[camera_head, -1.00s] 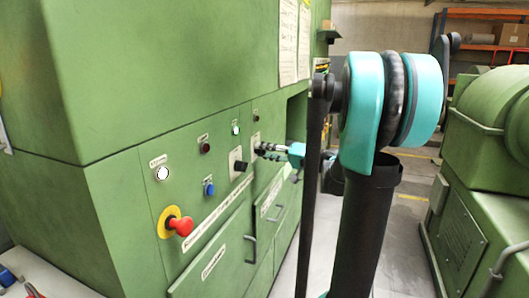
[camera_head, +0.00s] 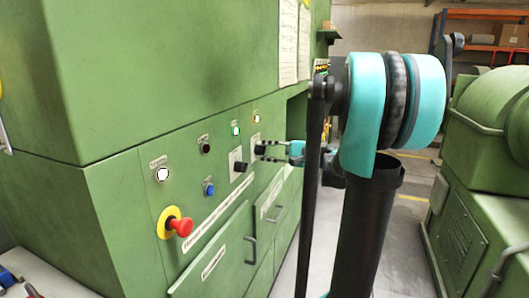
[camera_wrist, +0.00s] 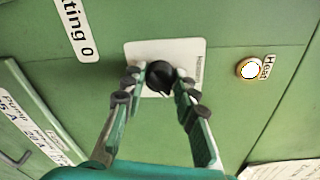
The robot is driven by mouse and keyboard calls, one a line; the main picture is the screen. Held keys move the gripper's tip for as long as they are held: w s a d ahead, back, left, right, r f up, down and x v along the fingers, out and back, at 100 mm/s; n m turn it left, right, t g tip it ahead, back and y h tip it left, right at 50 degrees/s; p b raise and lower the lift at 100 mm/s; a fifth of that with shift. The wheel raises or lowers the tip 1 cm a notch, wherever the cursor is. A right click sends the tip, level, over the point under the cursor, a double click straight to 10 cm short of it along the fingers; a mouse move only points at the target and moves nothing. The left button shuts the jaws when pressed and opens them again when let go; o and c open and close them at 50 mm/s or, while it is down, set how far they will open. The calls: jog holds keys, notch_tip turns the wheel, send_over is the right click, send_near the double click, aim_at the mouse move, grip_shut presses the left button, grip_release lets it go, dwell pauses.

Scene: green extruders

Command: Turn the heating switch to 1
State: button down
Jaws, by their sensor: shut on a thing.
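The heating switch is a black rotary knob (camera_wrist: 160,75) on a white plate (camera_wrist: 193,49), set in the green cabinet front. In the wrist view, the two fingers of my gripper (camera_wrist: 158,88) reach to opposite sides of the knob and are shut on it. In the head view, my gripper (camera_head: 261,149) meets the panel at the switch plate (camera_head: 256,139), and its fingers partly hide the knob. The small printing on the plate is too small to read. A round lamp labelled Heat (camera_wrist: 250,69) beside the plate looks bright white, also in the head view (camera_head: 257,118).
Left of the switch are another black knob (camera_head: 241,167), a green lamp (camera_head: 236,130), a blue button (camera_head: 209,189) and a red emergency stop (camera_head: 181,226). Drawers with handles (camera_head: 251,249) lie below. Another green machine (camera_head: 480,200) stands at right across an aisle.

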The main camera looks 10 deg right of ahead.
jog(key=shift+m, duration=0.8)
jog(key=c, duration=1.2)
grip_release()
jog(key=shift+d, duration=0.15)
jog(key=v, duration=1.1)
jog(key=shift+s+d+r, duration=0.1)
jog(key=shift+s+d, duration=0.1)
jog(key=shift+d, duration=0.15)
